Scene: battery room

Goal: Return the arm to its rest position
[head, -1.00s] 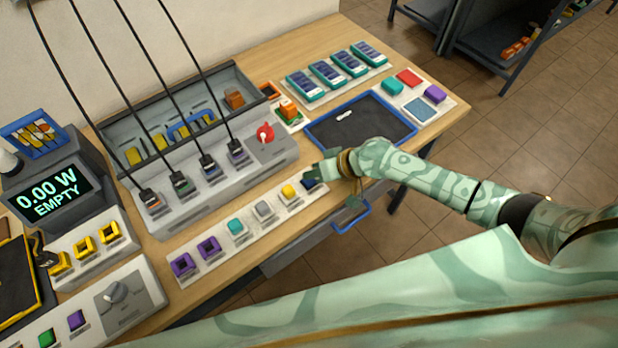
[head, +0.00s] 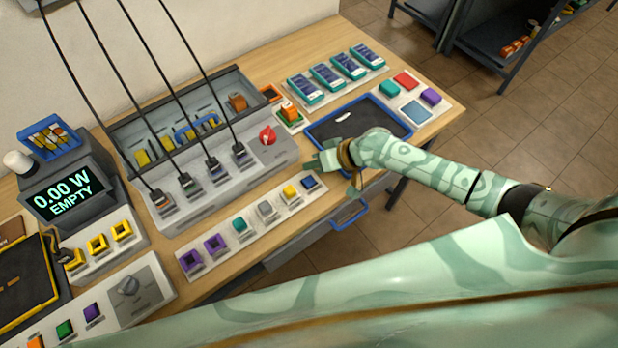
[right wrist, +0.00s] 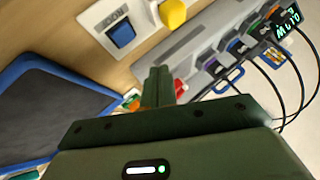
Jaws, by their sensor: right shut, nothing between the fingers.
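My right arm comes in from the right in the head view, patterned in pale and dark green. Its gripper (head: 318,163) is above the workbench, between the row of coloured blocks and the blue-rimmed dark tray (head: 318,143). In the right wrist view the fingers (right wrist: 158,85) are together, with nothing between them. A blue block (head: 309,182) sits in the end slot of the row, just below the gripper in the head view. It also shows in the right wrist view (right wrist: 121,33). My left gripper is not in view.
A grey charging unit with a red knob (head: 267,135) and several hanging cables stands left of the gripper. A display (head: 64,195) reads "0.00 W EMPTY". Several teal phone-like packs (head: 327,76) lie at the back. A drawer with a blue handle (head: 349,216) is below the front edge.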

